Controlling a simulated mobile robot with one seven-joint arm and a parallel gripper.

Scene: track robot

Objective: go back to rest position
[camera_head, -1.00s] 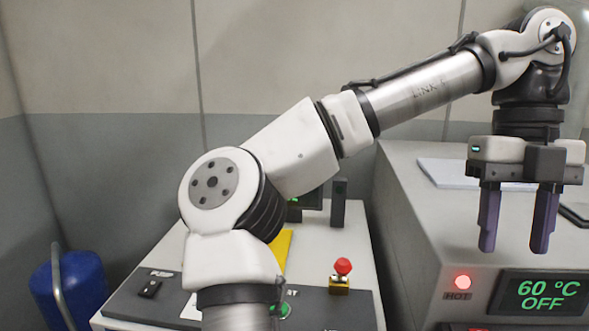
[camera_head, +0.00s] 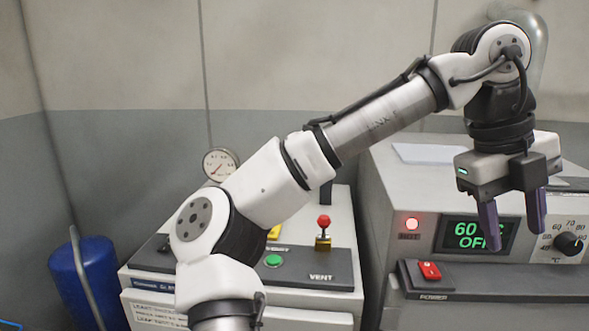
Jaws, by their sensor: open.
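My gripper (camera_head: 511,226) hangs from the end of my arm at the upper right, pointing down. Its two purple fingers are apart, with nothing between them. The fingers show in front of the grey heated unit (camera_head: 385,190), near its display reading 60 and OFF (camera_head: 476,235). The picture does not show clearly how far the fingers are from the unit's front. My arm reaches from the lower middle up to the right.
A white and dark control box (camera_head: 341,225) stands behind my arm, with a red-knobbed lever (camera_head: 323,223), a green button (camera_head: 273,261) and a pressure gauge (camera_head: 221,164). A blue cylinder (camera_head: 88,280) stands at left. A red power switch (camera_head: 429,271) and a dial (camera_head: 569,244) are on the heated unit.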

